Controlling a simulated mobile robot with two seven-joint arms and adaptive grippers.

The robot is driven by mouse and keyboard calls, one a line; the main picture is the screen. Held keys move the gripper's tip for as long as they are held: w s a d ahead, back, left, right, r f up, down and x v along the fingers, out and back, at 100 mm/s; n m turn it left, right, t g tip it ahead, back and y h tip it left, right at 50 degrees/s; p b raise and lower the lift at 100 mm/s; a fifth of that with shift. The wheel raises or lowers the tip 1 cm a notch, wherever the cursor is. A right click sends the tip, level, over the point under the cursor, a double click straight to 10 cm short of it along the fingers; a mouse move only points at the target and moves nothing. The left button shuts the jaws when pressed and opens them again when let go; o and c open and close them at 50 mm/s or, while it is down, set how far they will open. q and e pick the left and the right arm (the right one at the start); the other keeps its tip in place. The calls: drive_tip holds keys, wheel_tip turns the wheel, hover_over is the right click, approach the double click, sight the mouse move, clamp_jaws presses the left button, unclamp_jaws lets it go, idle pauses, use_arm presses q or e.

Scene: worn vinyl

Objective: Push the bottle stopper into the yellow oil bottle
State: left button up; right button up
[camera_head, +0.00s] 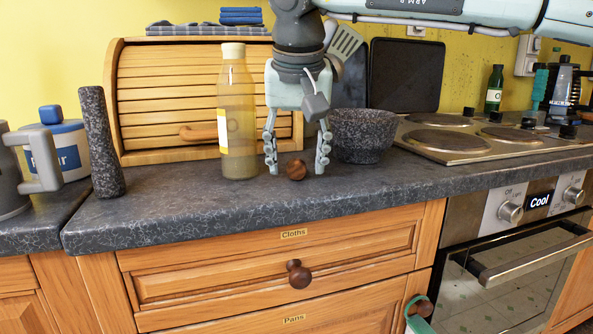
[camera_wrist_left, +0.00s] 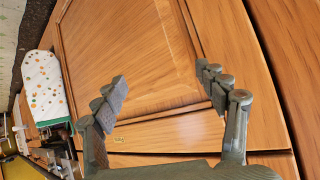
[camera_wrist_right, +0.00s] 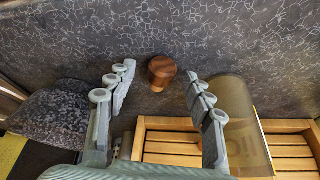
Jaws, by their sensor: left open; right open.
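The yellow oil bottle (camera_head: 238,120) stands upright on the dark counter, left of my right gripper; its translucent side also shows in the right wrist view (camera_wrist_right: 238,115). A brown wooden stopper (camera_head: 297,171) rests on the counter, apart from the bottle; it also shows in the right wrist view (camera_wrist_right: 161,72). My right gripper (camera_head: 296,160) points down, open, with its fingers on either side of the stopper and gaps between. My left gripper (camera_wrist_left: 163,84) is open and empty before wooden cabinet fronts in the left wrist view; I cannot make it out in the head view.
A stone mortar (camera_head: 362,135) stands right of my right gripper, and a wooden bread box (camera_head: 150,95) behind. A stone pestle (camera_head: 101,145) and a blue-white container (camera_head: 70,145) stand left. The hob (camera_head: 450,140) is at right. The counter's front strip is clear.

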drive_tip(key=shift+w+f, duration=0.1)
drive_tip(key=shift+f, duration=0.1)
drive_tip(key=c, duration=0.9)
drive_tip(key=shift+c, duration=0.2)
